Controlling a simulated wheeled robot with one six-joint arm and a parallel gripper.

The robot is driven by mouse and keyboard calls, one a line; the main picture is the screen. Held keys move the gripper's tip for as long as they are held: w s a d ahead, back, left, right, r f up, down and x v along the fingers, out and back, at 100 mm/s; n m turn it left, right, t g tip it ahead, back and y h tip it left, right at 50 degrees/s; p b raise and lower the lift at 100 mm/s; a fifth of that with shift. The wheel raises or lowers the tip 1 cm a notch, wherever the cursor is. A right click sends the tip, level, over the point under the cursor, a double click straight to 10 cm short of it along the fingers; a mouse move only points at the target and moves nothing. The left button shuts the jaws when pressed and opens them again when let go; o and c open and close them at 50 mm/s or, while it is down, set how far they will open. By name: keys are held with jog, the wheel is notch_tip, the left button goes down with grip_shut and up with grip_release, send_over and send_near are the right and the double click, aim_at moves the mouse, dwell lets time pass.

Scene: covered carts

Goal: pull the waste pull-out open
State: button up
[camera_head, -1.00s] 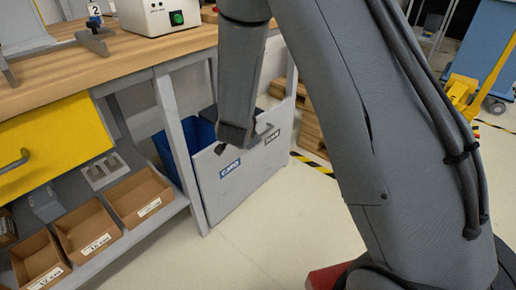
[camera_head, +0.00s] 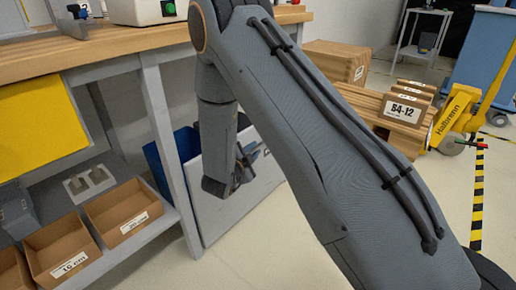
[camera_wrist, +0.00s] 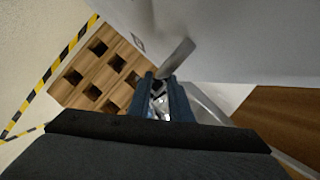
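The waste pull-out is a light grey front panel (camera_head: 222,212) under the bench, with a blue bin (camera_head: 158,168) behind it. My gripper (camera_head: 243,172) is at the upper part of the panel, and my arm covers much of it. In the wrist view the panel (camera_wrist: 240,40) fills the upper right. A grey bar handle (camera_wrist: 177,57) runs down to the tips of my gripper (camera_wrist: 162,85). A narrow gap shows between the fingers. I cannot tell whether they are closed on the handle.
A bench leg (camera_head: 168,150) stands at the panel's left. Cardboard trays (camera_head: 122,212) sit on the lower shelf and a yellow drawer (camera_head: 38,125) is above them. Floor before the panel is clear.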

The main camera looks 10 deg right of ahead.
aim_at(256, 148)
jog(key=b+x, duration=0.1)
jog(key=x, duration=0.4)
jog(key=shift+f, duration=0.1)
grip_shut()
